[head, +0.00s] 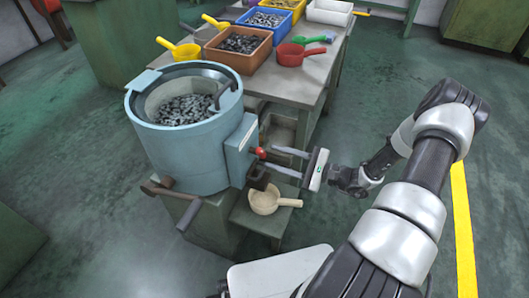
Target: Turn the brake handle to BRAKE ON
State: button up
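A small red knob (259,153), which looks like the end of the brake handle, sits at the right side of a light blue box (240,150) on the round bowl machine (183,152). Any BRAKE ON marking is too small to read. My gripper (270,156) reaches in from the right, with its two fingers apart and a gap between them. The fingertips are right beside the red knob. I cannot tell whether they touch it. Most of the handle's shaft is hidden or too small to make out.
A dark block (258,176) is just below the fingers. A beige scoop (265,201) lies on a low shelf below. Brown and dark handles (190,214) stick out at the machine's front. A bench (305,92) with bins and scoops stands behind. Open floor lies to the right.

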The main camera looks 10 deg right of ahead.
jog(key=v, duration=1.1)
jog(key=shift+s+d+p, duration=0.2)
jog(key=shift+d+p, duration=0.1)
jog(key=shift+p, duration=0.05)
